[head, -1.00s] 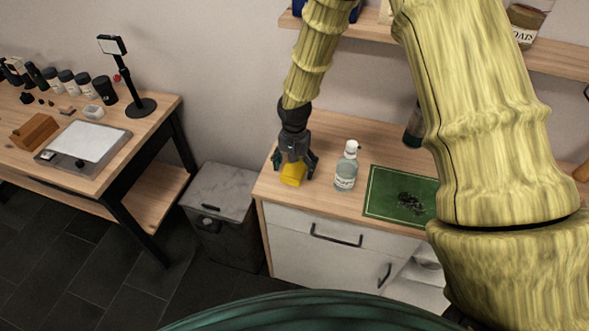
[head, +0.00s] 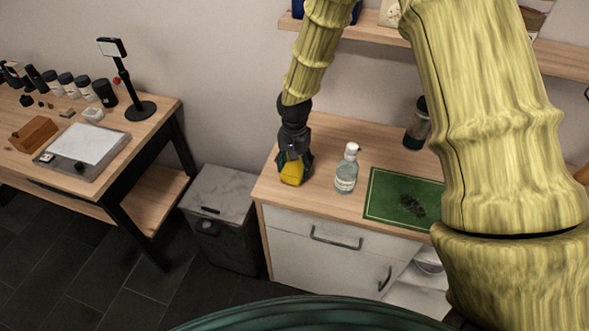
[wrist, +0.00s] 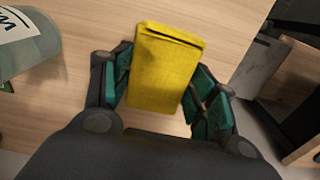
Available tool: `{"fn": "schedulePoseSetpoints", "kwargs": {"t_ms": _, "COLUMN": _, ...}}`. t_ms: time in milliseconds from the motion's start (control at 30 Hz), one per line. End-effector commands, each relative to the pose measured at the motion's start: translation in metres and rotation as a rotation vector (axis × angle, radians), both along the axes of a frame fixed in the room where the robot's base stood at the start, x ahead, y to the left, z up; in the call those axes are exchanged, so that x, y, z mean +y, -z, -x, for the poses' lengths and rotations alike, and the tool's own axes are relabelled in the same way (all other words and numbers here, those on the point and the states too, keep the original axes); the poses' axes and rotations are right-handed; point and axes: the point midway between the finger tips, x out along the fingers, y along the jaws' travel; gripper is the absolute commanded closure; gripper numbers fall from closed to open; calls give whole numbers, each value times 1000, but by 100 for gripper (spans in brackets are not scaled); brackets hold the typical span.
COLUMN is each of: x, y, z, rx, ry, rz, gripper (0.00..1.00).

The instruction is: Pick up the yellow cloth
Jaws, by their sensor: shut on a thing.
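The yellow cloth (head: 292,172) is a small folded block at the left end of the wooden counter. It fills the space between my fingers in the wrist view (wrist: 163,72). My gripper (head: 293,160) is shut on it, with a green-padded finger on each side of the cloth in the wrist view (wrist: 160,88). The cloth looks just above or at the counter surface; I cannot tell whether it touches. My fingers hide part of it in the head view.
A green mat (head: 400,198) lies further right. A dark bottle (head: 417,125) stands behind. A grey bin (head: 222,215) stands left of the counter (head: 325,135). A shelf (head: 375,30) hangs above.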

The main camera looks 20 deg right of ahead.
Motion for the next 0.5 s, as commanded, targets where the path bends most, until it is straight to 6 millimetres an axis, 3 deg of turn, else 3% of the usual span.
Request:
{"fn": "schedulePoseSetpoints", "kwargs": {"t_ms": 167, "x": 0, "y": -18, "z": -1, "rx": -3, "ry": 1, "rz": 0, "gripper": 62}}
{"fn": "schedulePoseSetpoints", "kwargs": {"t_ms": 500, "x": 29, "y": -23, "z": 67, "rx": 0, "ry": -3, "rz": 1, "gripper": 62}}
